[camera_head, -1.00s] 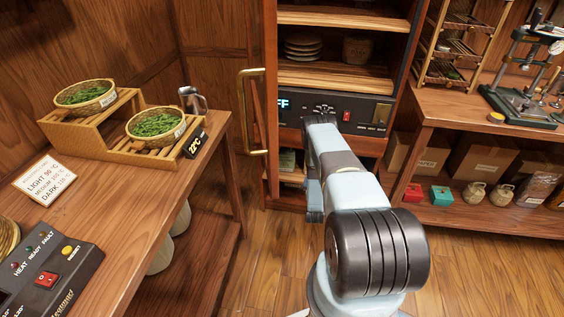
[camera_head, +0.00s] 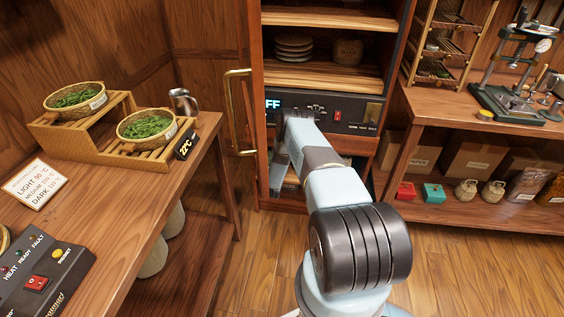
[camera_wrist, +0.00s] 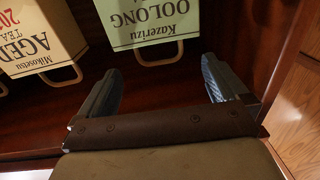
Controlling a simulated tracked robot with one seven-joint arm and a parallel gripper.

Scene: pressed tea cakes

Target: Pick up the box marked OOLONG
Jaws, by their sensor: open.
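In the wrist view the OOLONG box (camera_wrist: 155,20) is pale green with dark lettering, seen upside down. Its cream handle (camera_wrist: 160,52) points toward my gripper. My gripper (camera_wrist: 162,75) is open and empty, with its two dark fingers apart. The handle lies just past the fingertips, roughly between their lines; contact cannot be told. The box's top edge is cut off by the frame. In the head view my arm reaches to the cabinet's lower compartment, and my gripper and the box are hidden there.
A cream AGED TEA box (camera_wrist: 40,38) with a similar handle stands left of the OOLONG box. A wooden cabinet wall (camera_wrist: 285,60) is close on the right. In the head view the cabinet's control panel (camera_head: 350,113) sits above the compartment, and a brass-handled door (camera_head: 238,112) stands left.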

